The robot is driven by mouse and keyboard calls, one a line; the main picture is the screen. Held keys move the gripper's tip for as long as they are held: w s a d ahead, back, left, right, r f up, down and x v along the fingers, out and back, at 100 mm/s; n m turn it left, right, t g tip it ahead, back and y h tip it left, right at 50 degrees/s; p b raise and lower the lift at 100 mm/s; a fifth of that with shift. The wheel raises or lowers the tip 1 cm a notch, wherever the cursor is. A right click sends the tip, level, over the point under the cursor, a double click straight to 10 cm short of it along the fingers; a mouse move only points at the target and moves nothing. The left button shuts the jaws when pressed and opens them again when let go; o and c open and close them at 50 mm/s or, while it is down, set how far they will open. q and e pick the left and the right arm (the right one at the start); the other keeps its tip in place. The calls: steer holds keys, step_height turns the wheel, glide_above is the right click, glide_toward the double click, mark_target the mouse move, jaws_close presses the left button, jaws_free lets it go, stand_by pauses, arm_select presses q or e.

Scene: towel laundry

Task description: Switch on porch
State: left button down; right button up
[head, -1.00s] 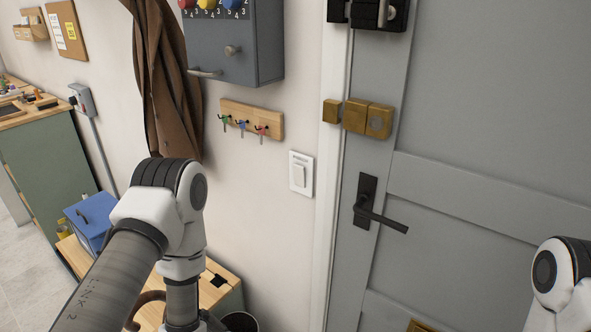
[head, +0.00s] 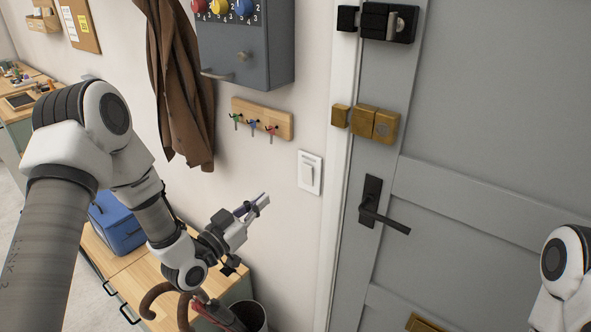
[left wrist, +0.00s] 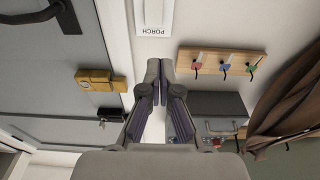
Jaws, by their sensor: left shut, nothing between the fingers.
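The white wall switch (head: 309,173) sits on the wall just left of the door frame. In the left wrist view the switch plate (left wrist: 153,18) is at the top edge, partly cut off, and reads PORCH; the picture is turned around. I cannot tell whether its rocker is on or off. My left gripper (head: 260,202) is shut and empty, below and left of the switch, apart from it and pointing toward the wall by it. Its fingertips (left wrist: 161,66) show near the plate in the left wrist view. My right gripper is out of view.
A key rack (head: 263,119) with coloured keys hangs left of the switch, under a grey box (head: 246,50). The grey door (head: 480,120) has a black handle (head: 378,208) and brass lock (head: 375,124). A brown coat (head: 178,90) hangs left. A wooden bench (head: 100,247) stands below.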

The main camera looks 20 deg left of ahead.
mark_target(303, 165)
arm_select(q)
steer(key=p+x, duration=0.3)
steer(key=x, duration=0.9)
steer(key=shift+w+d+r+p, duration=0.2)
steer(key=shift+w+p, duration=0.05)
steer(key=shift+p, duration=0.15)
steer(key=shift+w+d, duration=0.1)
steer(key=shift+w, duration=0.35)
steer(key=shift+f, duration=0.1)
steer(key=shift+w+b, duration=0.15)
steer(key=shift+b, duration=0.2)
steer(key=shift+w+d, duration=0.15)
steer(key=shift+w, duration=0.05)
